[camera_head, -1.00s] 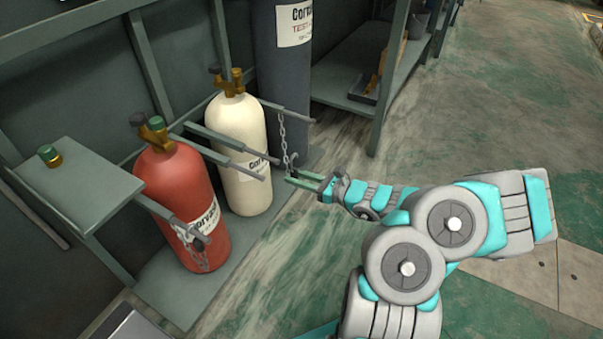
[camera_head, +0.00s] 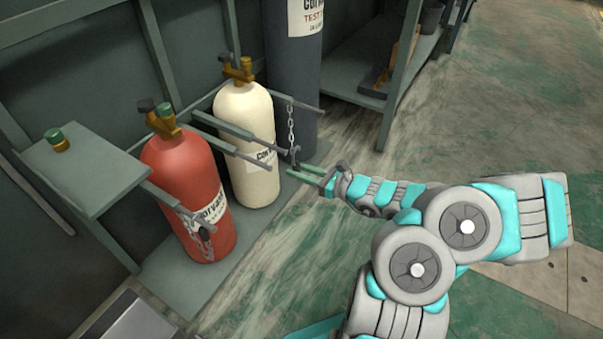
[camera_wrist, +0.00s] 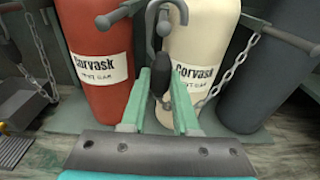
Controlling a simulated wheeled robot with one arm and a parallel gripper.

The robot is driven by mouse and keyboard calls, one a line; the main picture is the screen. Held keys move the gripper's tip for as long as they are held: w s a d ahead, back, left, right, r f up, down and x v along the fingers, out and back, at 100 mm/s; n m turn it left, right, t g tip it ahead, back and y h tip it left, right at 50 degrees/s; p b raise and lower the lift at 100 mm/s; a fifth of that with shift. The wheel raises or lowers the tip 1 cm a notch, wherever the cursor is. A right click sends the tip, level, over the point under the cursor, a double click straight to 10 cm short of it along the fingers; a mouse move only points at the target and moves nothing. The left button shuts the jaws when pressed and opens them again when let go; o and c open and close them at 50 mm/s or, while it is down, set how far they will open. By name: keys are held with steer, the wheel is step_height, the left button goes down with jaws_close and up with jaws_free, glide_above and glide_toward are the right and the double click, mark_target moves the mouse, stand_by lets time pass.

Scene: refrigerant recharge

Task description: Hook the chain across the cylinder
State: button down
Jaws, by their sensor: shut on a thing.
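The cream cylinder (camera_head: 243,112) stands upright on the rack base, between two rails. The chain (camera_head: 291,128) hangs from the end of the rail (camera_head: 290,99) on its right. In the wrist view the chain (camera_wrist: 240,58) slopes down to my gripper. My gripper (camera_head: 308,176) is in front of the cream cylinder, apart from it. In the wrist view its green fingers (camera_wrist: 160,85) are shut on the dark shank of the hook (camera_wrist: 153,38), whose curved end points up. The rail on the cylinder's left (camera_head: 240,147) ends nearby; the hook is not on it.
A red cylinder (camera_head: 183,180) stands left, with its own chain (camera_head: 205,240) hanging at its front. A dark grey cylinder (camera_head: 290,75) stands at the right. A small shelf (camera_head: 85,185) holds a green-topped brass fitting (camera_head: 57,140). The floor at right is open.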

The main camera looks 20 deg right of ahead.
steer(key=shift+w+a+b, duration=0.25)
steer(key=shift+w+b, duration=0.05)
steer(key=shift+r+b+x, duration=0.15)
steer(key=shift+b+x, duration=1)
steer(key=shift+x, duration=0.15)
steer(key=shift+r+b+x, duration=0.2)
steer(key=shift+b+x, duration=0.95)
steer(key=shift+x, duration=0.2)
steer(key=shift+f, duration=0.25)
steer(key=shift+f+b, duration=0.5)
steer(key=shift+f, duration=0.15)
steer(key=c, duration=0.6)
jaws_free()
